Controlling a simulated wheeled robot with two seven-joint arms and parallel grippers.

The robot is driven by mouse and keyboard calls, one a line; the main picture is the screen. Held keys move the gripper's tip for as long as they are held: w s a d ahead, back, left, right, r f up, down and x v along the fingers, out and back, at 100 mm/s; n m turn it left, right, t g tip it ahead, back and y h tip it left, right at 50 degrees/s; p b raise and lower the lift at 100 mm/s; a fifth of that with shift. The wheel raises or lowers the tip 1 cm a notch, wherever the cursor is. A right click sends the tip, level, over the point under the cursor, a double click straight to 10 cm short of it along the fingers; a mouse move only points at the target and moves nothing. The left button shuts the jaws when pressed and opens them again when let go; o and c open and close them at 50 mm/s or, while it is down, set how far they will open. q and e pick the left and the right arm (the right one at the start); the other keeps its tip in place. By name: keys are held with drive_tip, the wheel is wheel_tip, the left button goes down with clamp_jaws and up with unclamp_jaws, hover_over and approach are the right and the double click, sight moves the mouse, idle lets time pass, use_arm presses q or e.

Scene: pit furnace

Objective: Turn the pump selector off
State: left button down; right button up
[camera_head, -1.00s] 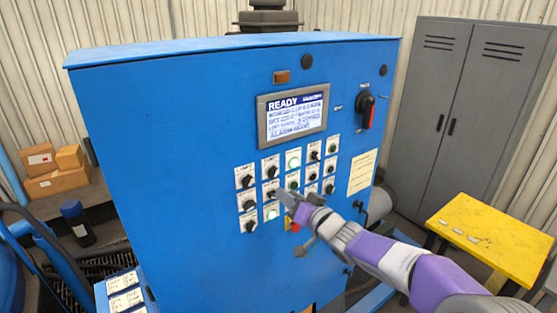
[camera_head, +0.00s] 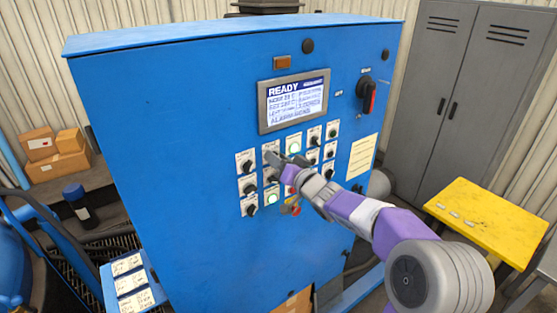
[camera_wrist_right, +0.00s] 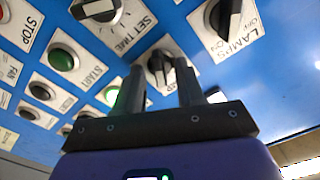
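The pump selector appears to be the black knob (camera_wrist_right: 160,68) on a white plate between my right fingertips in the right wrist view. Its label is partly hidden by a finger, so I cannot read it fully. My right gripper (camera_wrist_right: 160,84) is open, with one finger on each side of the knob in the picture; I cannot tell whether they touch it. In the head view the right gripper (camera_head: 281,159) is at the upper rows of the blue cabinet's control panel and covers some controls. My left gripper is not in view.
Nearby are the SET TIME knob (camera_wrist_right: 100,8), the LAMPS knob (camera_wrist_right: 226,18) and a green START button (camera_wrist_right: 62,60). A display (camera_head: 293,101) reading READY and a red-handled switch (camera_head: 368,96) are higher on the cabinet. A yellow table (camera_head: 487,222) stands at the right.

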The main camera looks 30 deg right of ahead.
clamp_jaws()
drive_tip(key=n+b, duration=0.6)
drive_tip(key=n, duration=0.6)
drive_tip(key=shift+a, duration=0.2)
idle(0.4)
idle(0.5)
unclamp_jaws()
